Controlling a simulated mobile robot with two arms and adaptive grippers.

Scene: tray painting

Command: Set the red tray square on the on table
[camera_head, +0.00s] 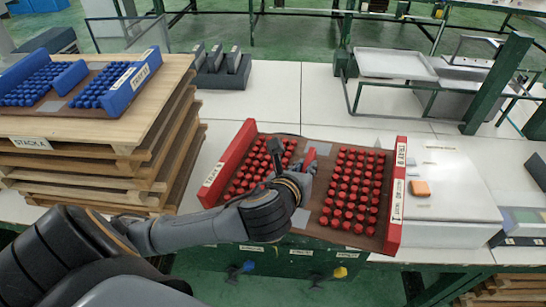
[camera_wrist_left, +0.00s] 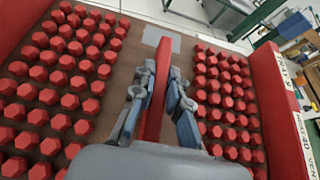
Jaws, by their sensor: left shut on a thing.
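The red tray (camera_head: 397,205) has two red end walls, a brown base and many red knobs in two blocks. It lies at the front of the white table (camera_head: 300,92), turned at an angle to the table's edge, its right side near the front edge. My left gripper (camera_head: 300,165) is over the tray's middle. It is shut on the tray's red central handle (camera_wrist_left: 155,105), with one finger on each side in the left wrist view. The gripper and arm hide part of the tray's middle and near edge. My right gripper is not in view.
A blue tray (camera_head: 120,92) sits on stacked wooden boards (camera_head: 140,135) at the left. A black holder (camera_head: 222,70) stands behind. White tabletop is bare behind the tray.

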